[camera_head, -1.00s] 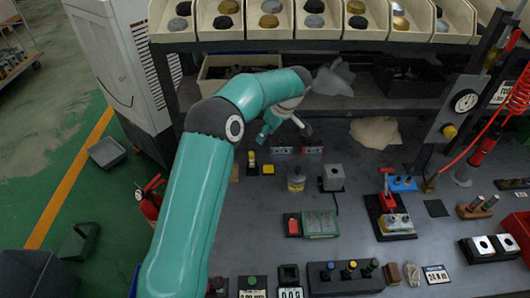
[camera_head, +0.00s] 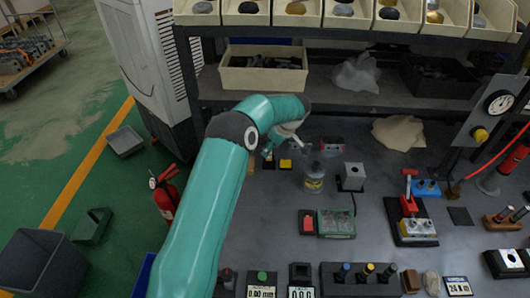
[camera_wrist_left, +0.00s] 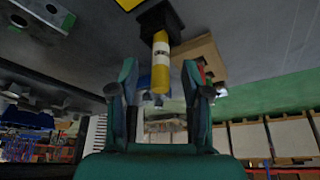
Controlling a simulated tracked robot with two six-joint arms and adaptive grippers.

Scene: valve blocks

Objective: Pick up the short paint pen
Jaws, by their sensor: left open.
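A short yellow pen with a white band (camera_wrist_left: 160,62) stands in a small black holder (camera_wrist_left: 158,20) in the left wrist view, where the scene appears upside down. My left gripper (camera_wrist_left: 160,78) is open, and the pen's free end appears between its two fingertips. No contact is visible, and I cannot tell the exact depth. In the head view my left gripper (camera_head: 272,146) is at the back of the bench, right by the holder (camera_head: 268,165), and largely covers the pen. My right gripper is not in view.
A yellow block (camera_head: 285,163) sits just right of the holder. A small jar (camera_head: 314,178) and a grey block (camera_head: 352,177) stand further right. A shelf with a beige bin (camera_head: 262,78) is behind. A black block with several upright pens (camera_head: 358,284) is at the front.

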